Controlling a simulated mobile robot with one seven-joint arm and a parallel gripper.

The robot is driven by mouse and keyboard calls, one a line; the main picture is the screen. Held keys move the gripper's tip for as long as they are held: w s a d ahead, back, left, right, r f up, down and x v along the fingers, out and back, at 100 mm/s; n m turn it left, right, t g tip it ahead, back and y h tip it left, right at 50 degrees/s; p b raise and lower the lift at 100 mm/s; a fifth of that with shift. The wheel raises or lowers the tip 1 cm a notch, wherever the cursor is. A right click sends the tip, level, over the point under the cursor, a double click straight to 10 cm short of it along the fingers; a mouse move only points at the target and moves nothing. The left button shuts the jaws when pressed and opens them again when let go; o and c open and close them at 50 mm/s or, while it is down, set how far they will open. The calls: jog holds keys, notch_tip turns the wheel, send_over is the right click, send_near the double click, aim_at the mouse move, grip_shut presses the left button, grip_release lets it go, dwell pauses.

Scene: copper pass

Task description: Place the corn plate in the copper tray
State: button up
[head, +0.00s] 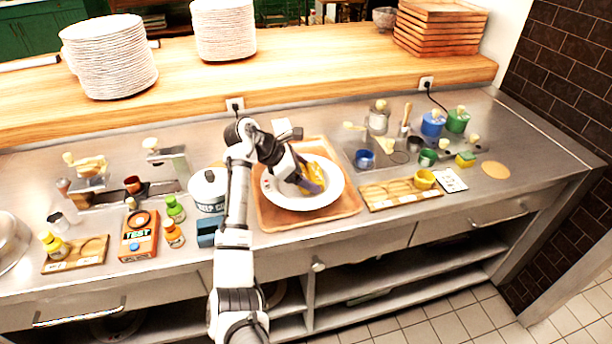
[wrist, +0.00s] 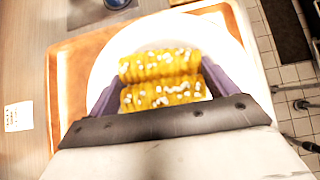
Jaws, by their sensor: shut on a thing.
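The corn plate is a white round plate (head: 285,203) with yellow corn pieces (head: 317,191) on it. It shows within the outline of the orange-brown copper tray (head: 349,207) on the counter; whether its base rests on the tray floor is hidden. In the wrist view, the plate (wrist: 108,62) lies over the tray (wrist: 64,85), with two white-flecked corn pieces (wrist: 160,64) in the middle. My gripper (head: 312,182) reaches down over the plate. Its purple fingers (wrist: 160,88) are shut on the corn, one on each side.
A white lidded pot (head: 208,190) and a blue block (head: 207,235) stand close left of the tray. A wooden holder with a yellow cup (head: 424,179) is to its right. Bottles and an orange test box (head: 139,236) stand further left. Plate stacks (head: 108,58) are on the back shelf.

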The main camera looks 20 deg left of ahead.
jog(key=shift+f, duration=0.75)
jog(key=o, duration=1.3)
jog(key=shift+f, duration=0.1)
